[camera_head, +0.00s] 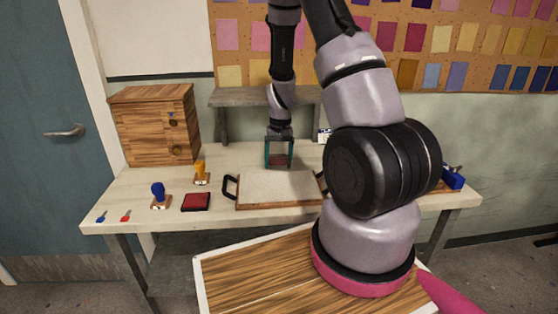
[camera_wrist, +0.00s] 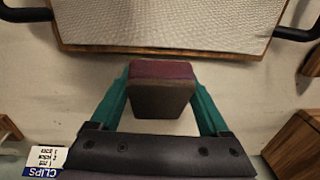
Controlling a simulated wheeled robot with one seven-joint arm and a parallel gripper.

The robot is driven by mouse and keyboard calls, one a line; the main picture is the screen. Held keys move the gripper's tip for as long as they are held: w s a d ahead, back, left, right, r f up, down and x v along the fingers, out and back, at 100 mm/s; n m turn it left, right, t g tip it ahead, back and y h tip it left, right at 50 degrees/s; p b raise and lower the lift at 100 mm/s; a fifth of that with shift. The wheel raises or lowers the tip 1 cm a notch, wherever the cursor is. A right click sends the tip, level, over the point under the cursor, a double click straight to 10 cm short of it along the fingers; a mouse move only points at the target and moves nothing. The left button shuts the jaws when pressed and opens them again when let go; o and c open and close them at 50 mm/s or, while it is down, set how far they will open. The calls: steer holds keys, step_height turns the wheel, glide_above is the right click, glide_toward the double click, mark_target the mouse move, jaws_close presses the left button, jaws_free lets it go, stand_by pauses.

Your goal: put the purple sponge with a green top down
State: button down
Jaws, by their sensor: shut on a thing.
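My gripper (camera_head: 279,163) is over the back part of the workbench, just behind the tray. Its teal fingers are shut on the sponge (camera_wrist: 160,92), one on each side, as the wrist view of my gripper (camera_wrist: 160,80) shows. The sponge has a dull purple face and a dark olive-brown face; a clear green top does not show. In the head view it is a small dark block between the fingers. I cannot tell whether its underside touches the bench.
A handled tray (camera_head: 275,187) with a pale textured surface lies in front of my gripper. A wooden drawer box (camera_head: 150,125), stampers and a red ink pad (camera_head: 196,202) stand left. A grey shelf (camera_head: 240,97) is behind. A clips box (camera_wrist: 45,160) shows at the wrist view's lower left.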

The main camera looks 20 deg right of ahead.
steer(key=shift+f, duration=0.15)
jaws_free()
